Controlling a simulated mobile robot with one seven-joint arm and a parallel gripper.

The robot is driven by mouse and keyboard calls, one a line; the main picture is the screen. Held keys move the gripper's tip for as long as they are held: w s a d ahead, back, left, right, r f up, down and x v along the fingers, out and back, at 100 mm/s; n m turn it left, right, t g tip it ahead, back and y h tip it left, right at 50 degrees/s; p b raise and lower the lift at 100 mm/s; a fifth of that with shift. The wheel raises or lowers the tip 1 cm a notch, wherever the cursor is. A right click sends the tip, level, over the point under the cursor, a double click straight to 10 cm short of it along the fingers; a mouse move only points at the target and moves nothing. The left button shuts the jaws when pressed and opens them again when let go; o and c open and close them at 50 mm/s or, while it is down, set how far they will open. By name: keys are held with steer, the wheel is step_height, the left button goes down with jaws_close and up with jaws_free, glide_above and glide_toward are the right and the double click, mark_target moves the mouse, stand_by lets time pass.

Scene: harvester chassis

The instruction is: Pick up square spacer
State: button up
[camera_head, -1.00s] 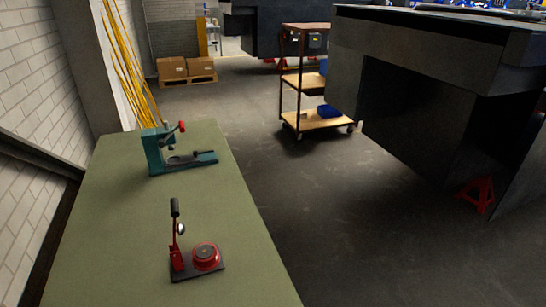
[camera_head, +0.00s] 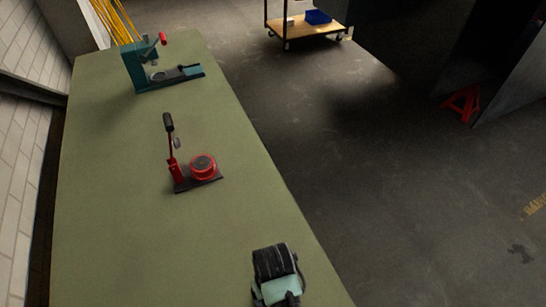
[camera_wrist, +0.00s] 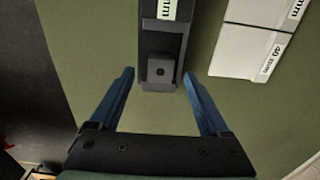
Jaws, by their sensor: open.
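My gripper (camera_wrist: 158,74) is open, with one blue finger to the left of the holder's end and one to the right. The fingertips appear in line with the spacer, and nothing is between them in their grip. The height gap between fingertips and spacer cannot be told. In the head view I cannot make out the spacer or the holder.
White boxes labelled in mm (camera_wrist: 243,50) stand right of the holder. In the head view, a red press (camera_head: 203,167) and a teal press (camera_head: 140,68) stand on the green table (camera_head: 110,220). A cart (camera_head: 305,30) is farther off. Bare floor lies right of the table.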

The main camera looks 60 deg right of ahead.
steer(key=shift+f, duration=1.25)
steer(key=shift+c, duration=0.3)
steer(key=shift+w, duration=0.1)
jaws_close()
